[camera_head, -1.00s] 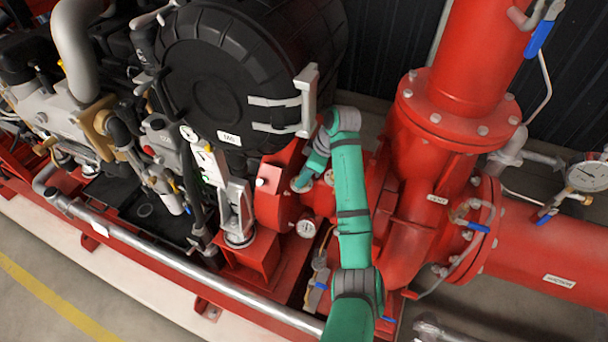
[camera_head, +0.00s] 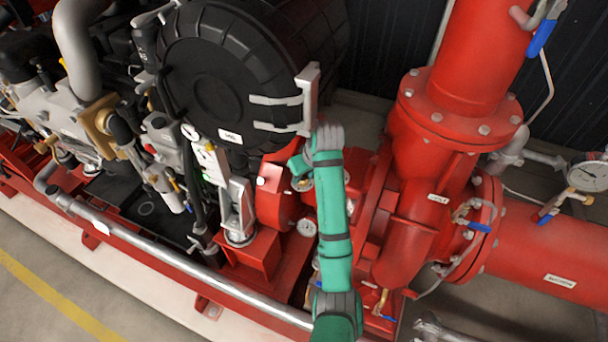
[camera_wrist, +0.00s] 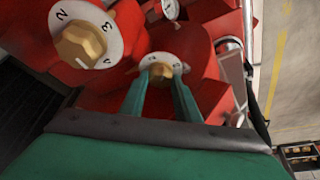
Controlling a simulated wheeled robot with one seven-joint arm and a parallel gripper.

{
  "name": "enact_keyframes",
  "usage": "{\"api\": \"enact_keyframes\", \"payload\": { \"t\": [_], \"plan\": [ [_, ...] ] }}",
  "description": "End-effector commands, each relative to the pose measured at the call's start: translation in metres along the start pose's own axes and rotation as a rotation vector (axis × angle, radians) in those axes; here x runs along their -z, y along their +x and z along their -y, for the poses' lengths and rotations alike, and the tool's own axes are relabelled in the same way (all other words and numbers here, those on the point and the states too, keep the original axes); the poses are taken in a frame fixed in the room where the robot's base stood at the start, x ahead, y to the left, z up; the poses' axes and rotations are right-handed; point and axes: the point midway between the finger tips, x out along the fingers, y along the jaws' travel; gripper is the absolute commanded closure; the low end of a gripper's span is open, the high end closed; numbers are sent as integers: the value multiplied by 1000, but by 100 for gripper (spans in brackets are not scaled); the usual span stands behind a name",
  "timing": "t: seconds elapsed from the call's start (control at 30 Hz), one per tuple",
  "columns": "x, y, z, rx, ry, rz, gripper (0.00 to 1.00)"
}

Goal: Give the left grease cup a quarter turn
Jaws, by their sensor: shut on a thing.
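A brass hexagonal grease cup (camera_wrist: 160,70) sits on a pale numbered dial plate (camera_wrist: 174,60) on the red pump housing, in the middle of the wrist view. My gripper (camera_wrist: 161,80) is shut on this cup, with one finger on either side. A second brass cup (camera_wrist: 83,44) on a larger-looking numbered plate is at upper left in the wrist view, clear of the fingers. In the head view my gripper (camera_head: 302,182) reaches down to the plate on the left side of my arm. My arm hides the second cup there, and the held cup is barely visible.
A round pressure gauge (camera_head: 306,227) is just below my gripper. The black ribbed housing (camera_head: 225,85) and its grey bracket (camera_head: 305,100) stand close behind. The large red pump body (camera_head: 420,220) is close on the right. A silver rail (camera_head: 180,262) runs along the front.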

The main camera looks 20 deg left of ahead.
Motion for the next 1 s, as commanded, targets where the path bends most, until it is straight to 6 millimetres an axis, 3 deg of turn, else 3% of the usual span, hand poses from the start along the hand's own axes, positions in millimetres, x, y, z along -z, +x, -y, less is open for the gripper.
{"api": "enact_keyframes", "payload": {
  "t": [0.67, 0.7, 0.73, 1.0],
  "plan": [
    [2, -2, -2, -26, 53, -8, 93],
    [2, -2, -2, -26, 54, -8, 61],
    [2, -2, -2, -26, 54, -7, 54],
    [0, -1, -2, -25, 55, -3, 52]
  ]
}}
